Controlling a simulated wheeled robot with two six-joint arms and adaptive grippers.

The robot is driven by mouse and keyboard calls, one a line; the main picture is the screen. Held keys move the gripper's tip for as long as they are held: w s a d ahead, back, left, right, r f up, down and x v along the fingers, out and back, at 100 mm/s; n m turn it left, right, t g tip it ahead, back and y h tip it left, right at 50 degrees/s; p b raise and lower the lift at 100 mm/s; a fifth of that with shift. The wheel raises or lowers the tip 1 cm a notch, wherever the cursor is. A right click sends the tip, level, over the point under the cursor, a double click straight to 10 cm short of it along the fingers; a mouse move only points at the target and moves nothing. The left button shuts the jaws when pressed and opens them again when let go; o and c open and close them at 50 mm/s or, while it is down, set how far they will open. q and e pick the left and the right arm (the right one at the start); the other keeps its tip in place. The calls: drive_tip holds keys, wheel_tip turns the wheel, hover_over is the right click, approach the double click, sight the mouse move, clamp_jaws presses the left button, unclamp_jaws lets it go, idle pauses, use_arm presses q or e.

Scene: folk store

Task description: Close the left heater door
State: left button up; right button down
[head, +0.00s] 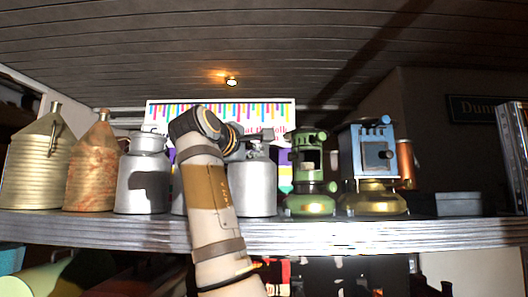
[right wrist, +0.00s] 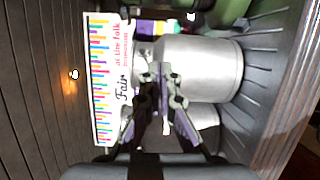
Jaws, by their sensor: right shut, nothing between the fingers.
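Two old heaters stand on the shelf in the head view. The left one is the green heater (head: 307,178), with a dark opening in its upper front; I cannot clearly make out how far its door stands open. The blue heater (head: 368,155) with a brass base is to its right. My right gripper (head: 257,134) is left of the green heater, partly hidden behind its own wrist, near a grey metal can. In the right wrist view my right gripper (right wrist: 160,76) is shut and empty in front of the cans. My left gripper is not in view.
Several cans, including a rusty one (head: 90,172) and a grey milk can (head: 143,175), line the shelf (head: 330,235) to the left. The can (head: 259,185) stands between my arm and the green heater. A colourful banner (head: 270,112) is behind. A grey box (head: 459,204) is at right.

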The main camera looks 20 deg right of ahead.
use_arm(q)
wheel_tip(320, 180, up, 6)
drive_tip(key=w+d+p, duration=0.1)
drive_tip(key=p, duration=0.4)
use_arm(e)
drive_tip(key=w+d, duration=0.4)
drive_tip(key=d, duration=0.6)
drive_tip(key=shift+w+d+f, duration=0.2)
drive_tip(key=shift+w+d, duration=0.05)
drive_tip(key=shift+d, duration=0.15)
